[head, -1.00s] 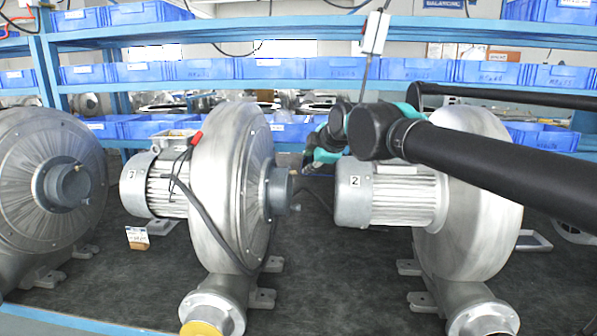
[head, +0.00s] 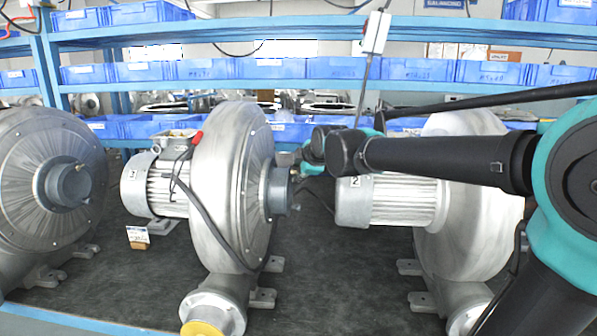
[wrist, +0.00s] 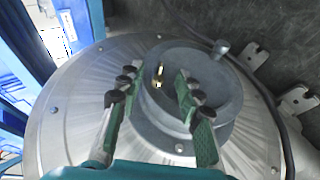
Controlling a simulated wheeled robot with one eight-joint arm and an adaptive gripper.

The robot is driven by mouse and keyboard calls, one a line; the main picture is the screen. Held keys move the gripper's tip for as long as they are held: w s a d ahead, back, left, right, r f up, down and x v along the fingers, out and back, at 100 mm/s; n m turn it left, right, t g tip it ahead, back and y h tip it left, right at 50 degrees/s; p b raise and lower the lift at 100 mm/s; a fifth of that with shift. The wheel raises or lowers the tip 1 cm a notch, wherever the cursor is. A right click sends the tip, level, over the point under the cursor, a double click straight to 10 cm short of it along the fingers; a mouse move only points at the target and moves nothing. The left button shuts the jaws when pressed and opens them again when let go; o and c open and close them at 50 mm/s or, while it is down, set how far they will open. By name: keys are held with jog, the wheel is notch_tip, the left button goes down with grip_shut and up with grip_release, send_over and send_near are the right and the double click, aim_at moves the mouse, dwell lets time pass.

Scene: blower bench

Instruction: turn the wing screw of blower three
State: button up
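Blower three (head: 230,190) stands in the middle of the head view, with a label on its motor that looks like a 3. Its grey hub (head: 275,190) faces right, toward my gripper (head: 297,170), which is small and partly hidden by my arm there. In the wrist view, my gripper (wrist: 157,84) is open over the hub (wrist: 228,100) and the round metal cover. A small brass piece (wrist: 158,77), which looks like the wing screw, stands in the hub recess between the fingertips in the picture. I see no contact with it.
A blower with a 2 on its motor (head: 385,205) stands close on the right, behind and below my arm. Another blower (head: 45,190) stands at the left. A dark cable (wrist: 265,95) runs beside the hub. Blue bins (head: 270,68) line the shelves behind.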

jog(key=shift+c, duration=0.4)
grip_shut()
jog(key=shift+w+r+m+g, duration=0.1)
jog(key=shift+w+m+g, duration=0.45)
jog(key=shift+g, duration=2.15)
jog(key=shift+w+r+m+g, duration=0.1)
jog(key=shift+w+m+g, duration=0.5)
jog(key=shift+g, duration=2.1)
jog(key=shift+w+r+m+g, duration=0.1)
jog(key=shift+w+m+g, duration=0.45)
jog(key=shift+g, duration=2.15)
jog(key=shift+s, duration=0.15)
